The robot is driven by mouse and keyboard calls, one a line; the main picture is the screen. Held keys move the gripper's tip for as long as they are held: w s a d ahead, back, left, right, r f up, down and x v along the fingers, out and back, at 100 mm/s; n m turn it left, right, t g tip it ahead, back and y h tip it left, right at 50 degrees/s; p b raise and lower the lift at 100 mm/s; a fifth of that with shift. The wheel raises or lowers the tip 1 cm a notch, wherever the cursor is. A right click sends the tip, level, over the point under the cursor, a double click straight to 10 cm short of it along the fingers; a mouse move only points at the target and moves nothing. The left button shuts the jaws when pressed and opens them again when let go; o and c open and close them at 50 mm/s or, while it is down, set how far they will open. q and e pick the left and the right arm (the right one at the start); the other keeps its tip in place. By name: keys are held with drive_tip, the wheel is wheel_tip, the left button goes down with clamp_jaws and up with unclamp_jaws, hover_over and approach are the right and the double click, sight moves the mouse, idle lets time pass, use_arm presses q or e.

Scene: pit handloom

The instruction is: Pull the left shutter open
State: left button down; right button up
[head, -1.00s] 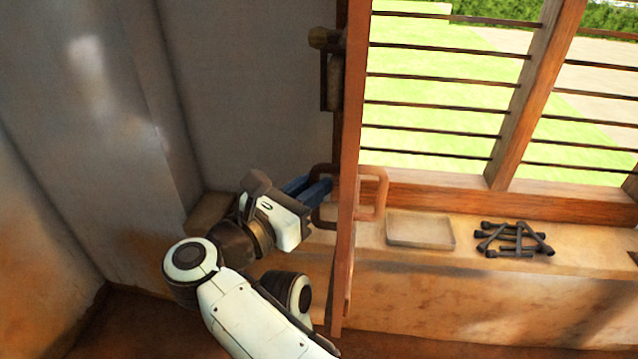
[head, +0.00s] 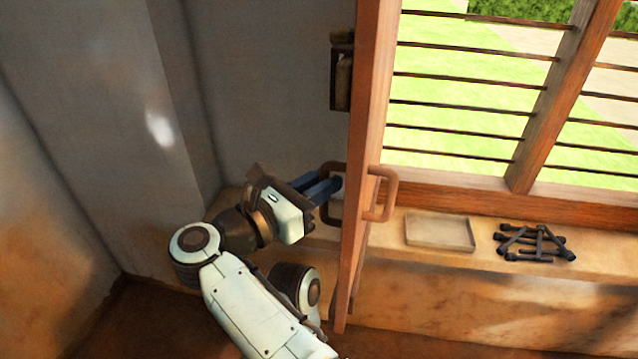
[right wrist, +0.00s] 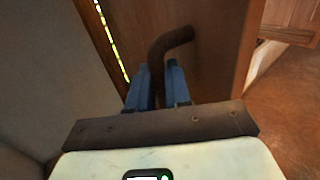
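The left shutter (head: 366,130) is a wooden panel standing well out from the window, seen nearly edge-on in the head view. It has a brown loop handle (head: 381,205) on its right face and another handle (head: 325,205) on its left face. My right gripper (head: 330,189) is at the left-face handle. In the right wrist view, the blue fingers (right wrist: 159,85) stand on either side of the dark handle bar (right wrist: 172,42), closed on it. The shutter's face (right wrist: 215,60) fills the area behind the handle. My left gripper is not in view.
The barred window (head: 470,95) is right of the shutter. On the sill (head: 420,263) are a shallow tray (head: 440,232) and a pile of dark pieces (head: 533,242). A grey wall (head: 255,90) with a dark bracket-like fixture (head: 342,70) is on the left.

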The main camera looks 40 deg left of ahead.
drive_tip(key=shift+o, duration=1.4)
drive_tip(key=shift+w+d+r, duration=0.15)
drive_tip(key=shift+w+r, duration=0.1)
drive_tip(key=shift+w, duration=0.2)
drive_tip(key=shift+w+f, duration=0.2)
drive_tip(key=s+a+b, duration=0.1)
drive_tip(key=s+b, duration=0.1)
drive_tip(key=s, duration=1.1)
drive_tip(key=shift+a, duration=0.25)
